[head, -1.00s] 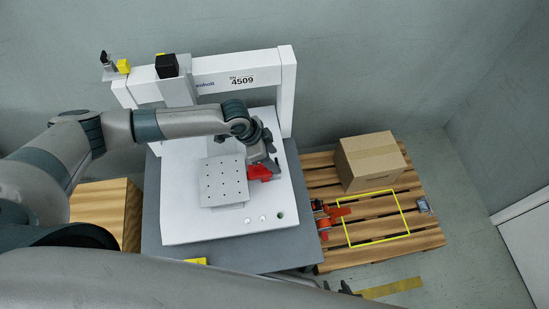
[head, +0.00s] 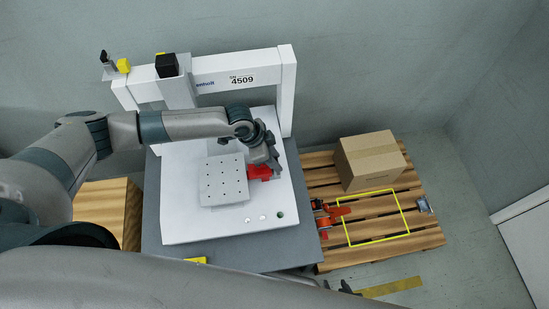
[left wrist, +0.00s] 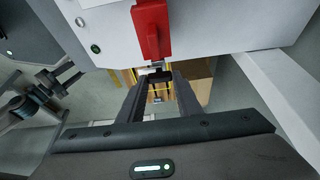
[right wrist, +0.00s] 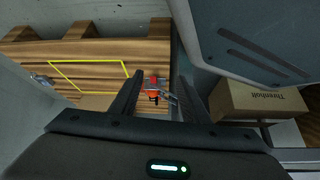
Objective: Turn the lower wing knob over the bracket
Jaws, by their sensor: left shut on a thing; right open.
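A red bracket (head: 259,172) sits at the right side of the perforated plate (head: 222,180) on the white machine bed. It also shows at the top of the left wrist view (left wrist: 151,28). My left gripper (head: 272,168) is at the bracket. In the left wrist view its fingers (left wrist: 156,74) close on a small grey-black piece just off the bracket's end, which looks like the wing knob (left wrist: 157,66); the fingers hide most of it. No second knob can be made out. My right gripper (right wrist: 152,84) is open and empty, low at the front in the head view (head: 337,287).
The white gantry frame (head: 288,90) stands behind the bed. To the right, a wooden pallet (head: 320,163) bears a cardboard box (head: 371,160), an orange-red tool (head: 328,215) and a small grey item (head: 424,205). A yellow outline (head: 390,239) marks mostly bare slats.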

